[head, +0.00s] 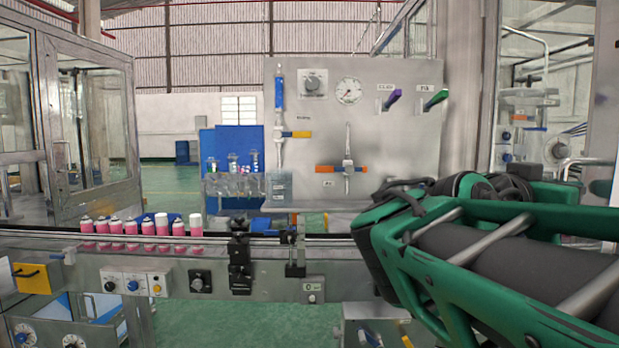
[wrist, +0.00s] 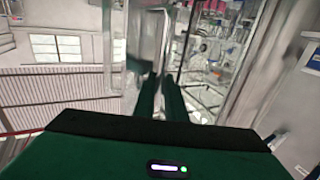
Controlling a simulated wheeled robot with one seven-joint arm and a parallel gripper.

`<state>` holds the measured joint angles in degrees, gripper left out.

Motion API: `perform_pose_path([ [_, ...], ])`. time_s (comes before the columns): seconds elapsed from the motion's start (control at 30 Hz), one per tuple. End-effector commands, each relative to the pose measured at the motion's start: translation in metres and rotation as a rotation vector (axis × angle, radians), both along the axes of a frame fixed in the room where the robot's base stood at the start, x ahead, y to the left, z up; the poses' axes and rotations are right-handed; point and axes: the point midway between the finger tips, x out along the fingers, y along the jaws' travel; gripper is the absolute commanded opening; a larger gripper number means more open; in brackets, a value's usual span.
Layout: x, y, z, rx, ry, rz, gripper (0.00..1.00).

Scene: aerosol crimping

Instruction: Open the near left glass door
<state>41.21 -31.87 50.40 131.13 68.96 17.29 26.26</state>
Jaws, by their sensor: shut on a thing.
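My gripper (wrist: 161,88) shows in the wrist view with its two dark green fingers close together. Their tips are at a pale metal handle by a framed glass door (wrist: 148,38). The grip itself is small and blurred there. In the head view my green arm fills the lower right, and the gripper's fingertips cannot be made out. A glass-doored cabinet (head: 512,100) stands behind the arm at the right, partly hidden by it.
Another framed glass door (head: 92,125) stands at the left. A conveyor (head: 215,262) with several pink cans (head: 131,228) crosses in front. A grey panel (head: 330,110) with a gauge and valves stands behind it. Green floor shows between the machines.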

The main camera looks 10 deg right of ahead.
Motion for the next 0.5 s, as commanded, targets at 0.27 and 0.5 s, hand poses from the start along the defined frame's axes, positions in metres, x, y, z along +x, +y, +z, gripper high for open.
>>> perform_pose_path([
  [0.27, 0.007, 0.022, 0.001, -0.001, 0.001, -0.006, 0.00],
  [0.5, 0.008, 0.028, 0.001, -0.002, 0.002, -0.007, 0.00],
])
